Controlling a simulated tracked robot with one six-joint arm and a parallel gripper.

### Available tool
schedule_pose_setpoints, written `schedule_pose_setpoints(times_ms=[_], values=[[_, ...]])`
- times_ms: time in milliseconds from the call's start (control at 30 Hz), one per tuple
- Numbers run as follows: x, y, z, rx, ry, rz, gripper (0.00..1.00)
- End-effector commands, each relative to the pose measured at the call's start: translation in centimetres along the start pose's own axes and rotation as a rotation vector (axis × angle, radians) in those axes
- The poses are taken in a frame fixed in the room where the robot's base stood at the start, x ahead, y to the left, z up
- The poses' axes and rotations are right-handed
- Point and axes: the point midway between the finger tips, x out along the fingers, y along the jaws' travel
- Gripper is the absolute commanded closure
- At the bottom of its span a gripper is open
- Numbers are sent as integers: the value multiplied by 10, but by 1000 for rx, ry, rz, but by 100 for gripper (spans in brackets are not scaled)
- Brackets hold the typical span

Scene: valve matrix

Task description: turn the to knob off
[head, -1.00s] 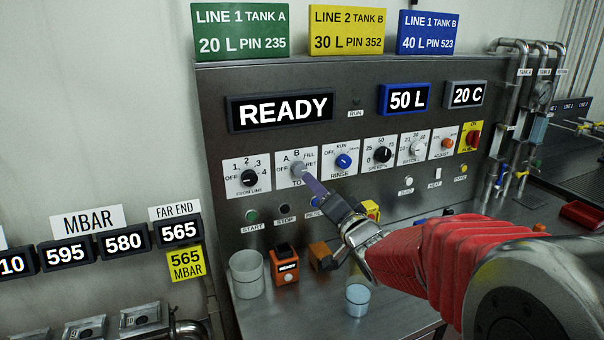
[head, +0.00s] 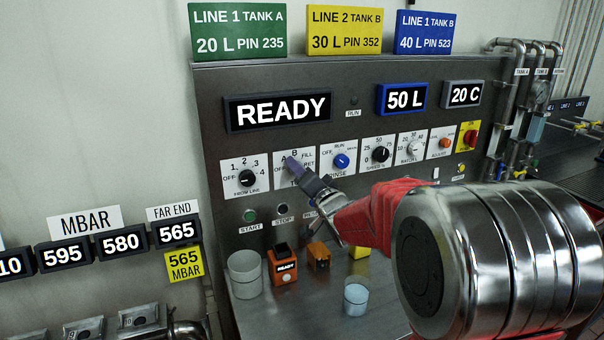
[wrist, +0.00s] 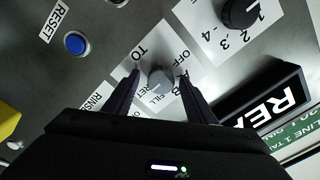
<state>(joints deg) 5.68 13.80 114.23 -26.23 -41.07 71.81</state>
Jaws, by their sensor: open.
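The TO knob (wrist: 160,77) is grey and round, on a white plate marked OFF, A, B, FILL and RET. In the wrist view it sits between the two fingertips of my gripper (wrist: 158,74), which is open, with a finger on each side. I cannot tell whether the fingers touch it. The knob's pointer direction cannot be made out.
The black FROM LINE knob (head: 246,178) is to the left and the blue RINSE knob (head: 341,161) to the right. START (head: 250,215) and STOP (head: 281,210) buttons are below. A grey cup (head: 245,278), an orange device (head: 283,268) and a glass (head: 355,300) stand on the bench.

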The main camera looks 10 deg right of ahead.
Motion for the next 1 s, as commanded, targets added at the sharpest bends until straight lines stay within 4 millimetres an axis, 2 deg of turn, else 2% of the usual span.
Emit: schedule_pose_setpoints(times_ms=[200, 767, 800, 1000], values=[[0, 0, 0, 0, 0, 0, 49], [0, 0, 1, 0, -1, 0, 89], [-1, 4, -5, 0, 2, 3, 90], [0, 2, -1, -8, 1, 3, 90]])
